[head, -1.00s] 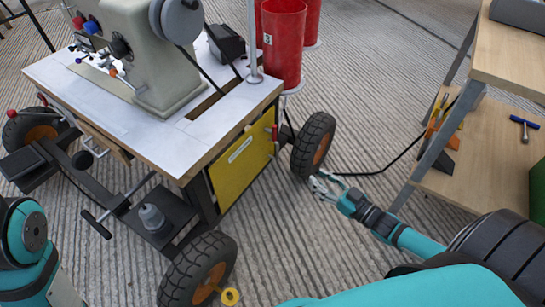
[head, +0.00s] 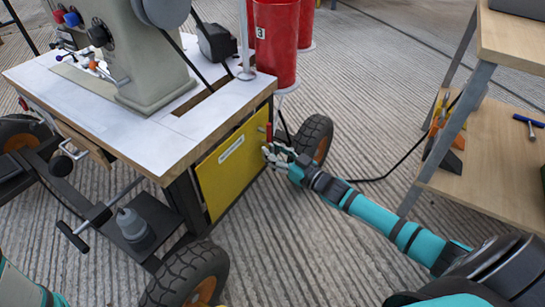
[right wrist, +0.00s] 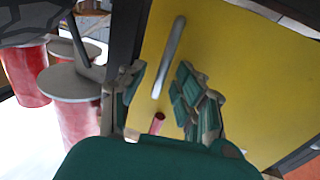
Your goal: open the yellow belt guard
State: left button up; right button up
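The yellow belt guard (head: 222,178) is an upright panel on the side of the sewing machine table and appears closed. It bears a white label (head: 231,149). A small red handle (head: 268,132) is at its upper right edge. My right gripper (head: 275,153) is just below this handle, close to the panel. In the right wrist view, my right gripper (right wrist: 158,100) is open, its fingers apart in front of the yellow panel (right wrist: 245,75). The red handle's tip (right wrist: 157,123) shows between the fingers; contact cannot be told. My left gripper is not in view.
Red bins (head: 277,45) stand behind the table. A rubber wheel (head: 312,138) is just right of my right gripper, and another wheel (head: 188,278) is at the front. A wooden shelf (head: 485,180) stands on the right. The ribbed floor between is mostly clear.

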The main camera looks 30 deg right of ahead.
jog(key=shift+w+a, duration=0.15)
jog(key=shift+w, duration=0.25)
jog(key=shift+c, duration=0.2)
grip_shut()
